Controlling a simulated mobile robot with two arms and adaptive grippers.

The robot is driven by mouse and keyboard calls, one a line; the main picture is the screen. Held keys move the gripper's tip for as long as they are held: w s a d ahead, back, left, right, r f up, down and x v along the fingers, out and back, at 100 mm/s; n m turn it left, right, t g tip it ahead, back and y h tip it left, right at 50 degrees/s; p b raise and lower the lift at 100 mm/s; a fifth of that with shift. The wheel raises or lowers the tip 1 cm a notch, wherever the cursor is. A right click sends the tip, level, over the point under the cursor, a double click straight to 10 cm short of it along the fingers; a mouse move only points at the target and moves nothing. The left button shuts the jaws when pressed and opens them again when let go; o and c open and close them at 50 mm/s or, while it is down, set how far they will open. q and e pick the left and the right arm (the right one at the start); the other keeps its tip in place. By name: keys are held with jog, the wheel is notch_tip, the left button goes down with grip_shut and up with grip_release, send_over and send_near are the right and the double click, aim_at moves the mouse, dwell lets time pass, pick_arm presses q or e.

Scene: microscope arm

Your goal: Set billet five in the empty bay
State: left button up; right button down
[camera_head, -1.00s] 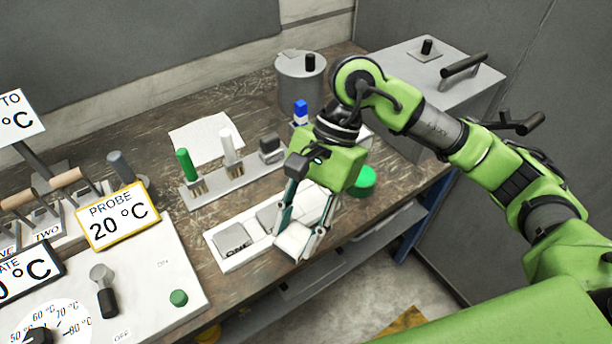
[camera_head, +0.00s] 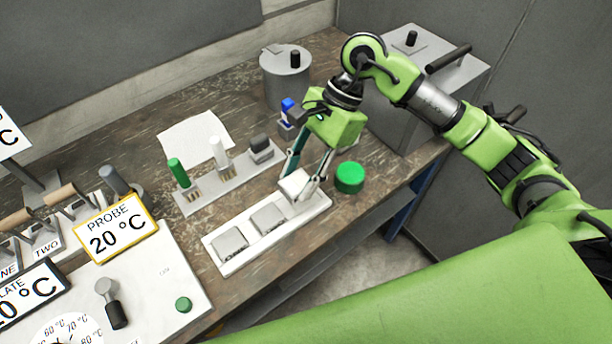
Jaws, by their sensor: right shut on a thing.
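A long white tray (camera_head: 222,266) lies along the front of the bench. Two grey square billets sit in it, one at the left end (camera_head: 230,242) and one in the middle (camera_head: 268,217). My right gripper (camera_head: 304,186) is shut on a pale billet (camera_head: 295,184) over the right end of the tray. The billet looks slightly tilted; I cannot tell whether it touches the tray. The fingers partly cover it and that end of the tray, and no number on it can be read. My left gripper is out of view.
Behind the tray stands a rack (camera_head: 207,195) with green, white and dark plugs. A green round button (camera_head: 350,177) is just right of the tray. A grey canister (camera_head: 286,85) stands at the back. A control panel (camera_head: 165,285) fills the front left.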

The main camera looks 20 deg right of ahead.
aim_at(305, 176)
jog(key=f, duration=0.1)
jog(key=w+d+f, duration=0.1)
jog(key=w+f+p, duration=0.1)
jog(key=shift+d, duration=0.35)
notch_tip(305, 176, down, 3)
jog(key=shift+w+d+r+p, duration=0.1)
jog(key=shift+w+r+p, duration=0.1)
jog(key=shift+p, duration=0.85)
jog(key=shift+f, duration=0.5)
jog(key=shift+f+b, duration=0.6)
jog(key=shift+b, duration=0.3)
jog(key=c, duration=1.4)
grip_release()
jog(key=shift+s, duration=0.1)
